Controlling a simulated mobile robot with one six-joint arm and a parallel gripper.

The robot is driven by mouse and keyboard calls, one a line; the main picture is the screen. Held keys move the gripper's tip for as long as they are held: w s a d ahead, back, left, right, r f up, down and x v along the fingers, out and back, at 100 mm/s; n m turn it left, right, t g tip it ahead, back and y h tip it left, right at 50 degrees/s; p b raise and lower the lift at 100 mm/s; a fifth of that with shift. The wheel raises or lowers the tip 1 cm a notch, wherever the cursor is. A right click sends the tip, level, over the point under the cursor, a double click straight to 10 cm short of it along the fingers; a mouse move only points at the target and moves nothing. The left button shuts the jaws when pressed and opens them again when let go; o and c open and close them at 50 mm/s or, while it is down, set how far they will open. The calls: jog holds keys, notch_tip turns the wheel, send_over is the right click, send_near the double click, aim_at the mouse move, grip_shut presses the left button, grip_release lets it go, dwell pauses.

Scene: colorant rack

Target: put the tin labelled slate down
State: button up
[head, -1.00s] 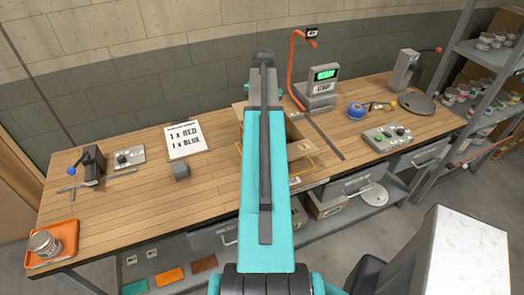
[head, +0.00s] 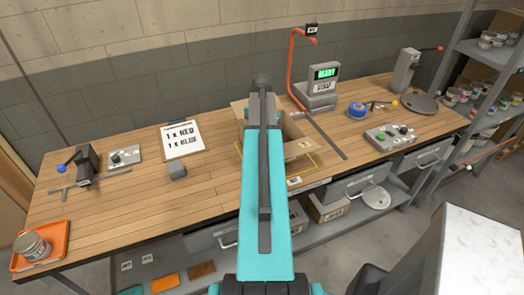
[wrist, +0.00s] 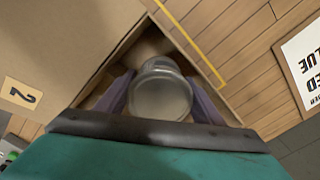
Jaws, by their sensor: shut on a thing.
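My gripper (wrist: 160,98) is shut on a metal tin (wrist: 162,88), with a finger on each side of it. The wrist view shows the tin's round grey lid end; no label shows, so I cannot tell whether it reads slate. The tin is at the opening of a cardboard box (wrist: 70,45), between its flaps. I cannot tell whether it touches the bottom. In the head view my arm hides the gripper, the held tin and part of the box (head: 298,148).
Another tin (head: 32,245) stands in an orange tray (head: 60,238) at the bench's left end. A grey block (head: 177,170) and a clipboard reading 1 x red, 1 x blue (head: 183,139) lie left of the box. A scale (head: 318,95) stands behind it. Bare wood lies at left.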

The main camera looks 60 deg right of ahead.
jog(key=shift+f+b, duration=1.4)
jog(key=shift+f, duration=0.85)
jog(key=shift+f, duration=0.1)
jog(key=o, duration=1)
jog(key=shift+r+b, duration=1.35)
jog(key=shift+r, duration=4.8)
